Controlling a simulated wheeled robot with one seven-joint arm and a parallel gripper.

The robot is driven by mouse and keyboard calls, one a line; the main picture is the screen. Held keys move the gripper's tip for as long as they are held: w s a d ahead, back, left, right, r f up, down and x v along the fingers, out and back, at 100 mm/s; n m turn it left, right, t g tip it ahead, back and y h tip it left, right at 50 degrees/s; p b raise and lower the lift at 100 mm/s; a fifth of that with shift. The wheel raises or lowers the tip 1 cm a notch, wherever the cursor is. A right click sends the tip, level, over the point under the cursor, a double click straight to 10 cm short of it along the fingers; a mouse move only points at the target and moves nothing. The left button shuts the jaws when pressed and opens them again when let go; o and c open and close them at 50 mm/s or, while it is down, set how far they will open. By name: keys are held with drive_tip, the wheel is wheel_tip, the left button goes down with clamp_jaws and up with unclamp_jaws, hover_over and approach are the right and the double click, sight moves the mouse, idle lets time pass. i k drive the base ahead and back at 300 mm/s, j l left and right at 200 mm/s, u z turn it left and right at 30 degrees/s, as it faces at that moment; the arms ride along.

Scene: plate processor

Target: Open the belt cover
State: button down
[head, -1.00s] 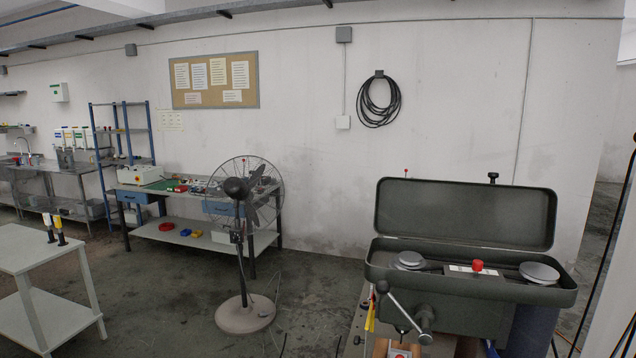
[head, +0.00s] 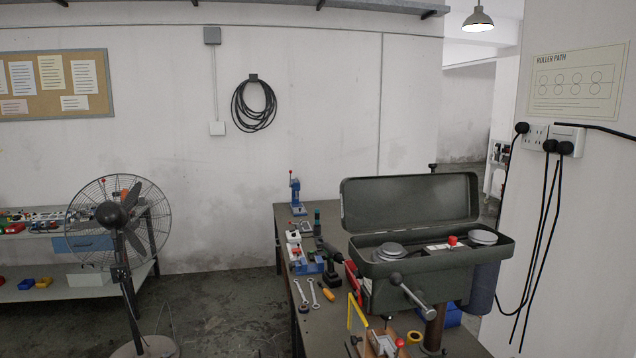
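The belt cover (head: 412,200) is the dark green lid of the drill press head (head: 410,284) at the right in the head view. It stands raised and tilted back, hinged along the rear edge of the housing. Inside the open housing I see two round grey pulleys, a left one (head: 390,251) and a right one (head: 483,237), with a red knob (head: 452,240) between them. A feed lever (head: 408,290) with a ball end sticks out at the front. My gripper is not in view.
The drill press stands on a workbench (head: 325,332) with wrenches, a cordless drill and a small blue press. A pedestal fan (head: 118,225) stands at the left. Black cables (head: 540,235) hang from the right wall. Floor between fan and bench is clear.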

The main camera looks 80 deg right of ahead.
sight(382, 203)
drive_tip(key=i+l+z, duration=0.25)
drive_tip(key=i+z, duration=0.2)
drive_tip(key=i+l+z, duration=0.1)
drive_tip(key=i+z, duration=0.4)
drive_tip(key=i+j+z, duration=0.1)
drive_tip(key=i+z, duration=0.35)
drive_tip(key=i+j+z, duration=0.3)
drive_tip(key=i+z, duration=0.2)
drive_tip(key=i+l+z, duration=0.2)
drive_tip(key=i+z, duration=0.65)
drive_tip(key=i, duration=0.2)
drive_tip(key=i+j+z, duration=0.2)
drive_tip(key=i+z, duration=0.25)
drive_tip(key=i+l, duration=0.2)
drive_tip(key=i+l+z, duration=0.15)
drive_tip(key=i, duration=0.25)
